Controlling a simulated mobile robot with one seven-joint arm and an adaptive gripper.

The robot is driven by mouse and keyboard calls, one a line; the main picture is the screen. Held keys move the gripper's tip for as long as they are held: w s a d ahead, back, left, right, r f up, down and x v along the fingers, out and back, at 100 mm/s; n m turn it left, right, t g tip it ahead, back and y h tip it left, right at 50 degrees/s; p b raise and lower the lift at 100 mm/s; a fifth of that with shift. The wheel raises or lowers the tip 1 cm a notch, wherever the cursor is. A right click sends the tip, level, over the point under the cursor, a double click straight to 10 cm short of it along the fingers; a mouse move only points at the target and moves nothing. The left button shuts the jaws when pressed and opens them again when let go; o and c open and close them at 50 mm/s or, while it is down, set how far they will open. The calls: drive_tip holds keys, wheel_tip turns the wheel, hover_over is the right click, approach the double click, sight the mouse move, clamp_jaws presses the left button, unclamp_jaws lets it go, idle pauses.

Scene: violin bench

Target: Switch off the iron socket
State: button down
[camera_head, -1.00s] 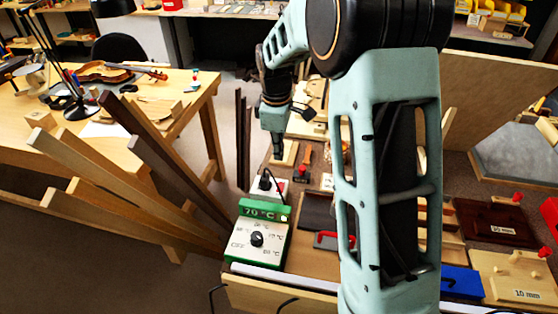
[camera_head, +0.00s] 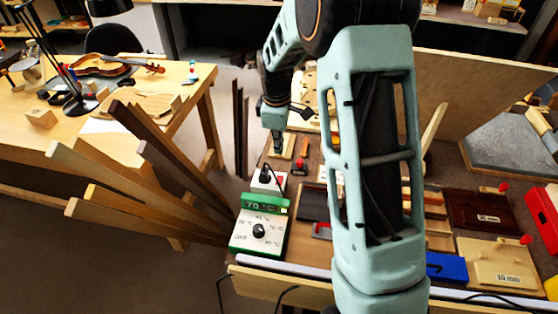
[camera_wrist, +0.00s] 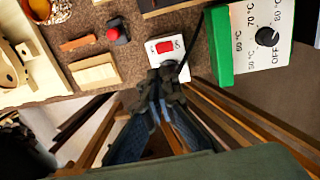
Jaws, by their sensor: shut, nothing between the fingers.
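The iron socket is a small white box (camera_head: 278,178) behind the green-and-white temperature unit in the head view, with a black plug and cable on it. In the wrist view the socket (camera_wrist: 155,52) shows a red switch (camera_wrist: 165,47) on its top face. My gripper (camera_head: 277,149) points down behind the socket in the head view. In the wrist view my gripper (camera_wrist: 166,78) is shut and empty, its dark tips overlapping the socket's lower edge in the picture, short of the red switch. The dark tips and the plug blend together, so I cannot tell whether they touch.
The temperature unit (camera_head: 258,234) reads 70 °C and stands beside the socket, with the black cable close by. A small red-buttoned block (camera_wrist: 117,33) and a wooden block (camera_wrist: 95,75) lie near. Wooden strips (camera_head: 150,165) lean at the bench's left.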

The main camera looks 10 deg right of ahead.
sight(280, 178)
drive_tip(key=f, duration=0.4)
drive_tip(key=w+f+p, duration=0.1)
drive_tip(key=f, duration=0.8)
drive_tip(key=shift+w+d+f+p, duration=0.1)
drive_tip(key=shift+w+d+p, duration=0.15)
drive_tip(key=shift+d+p, duration=0.05)
drive_tip(key=shift+f, duration=0.15)
drive_tip(key=shift+w+f+b, duration=0.15)
drive_tip(key=shift+f+b, duration=0.3)
drive_tip(key=shift+b, duration=0.4)
drive_tip(key=shift+r, duration=0.25)
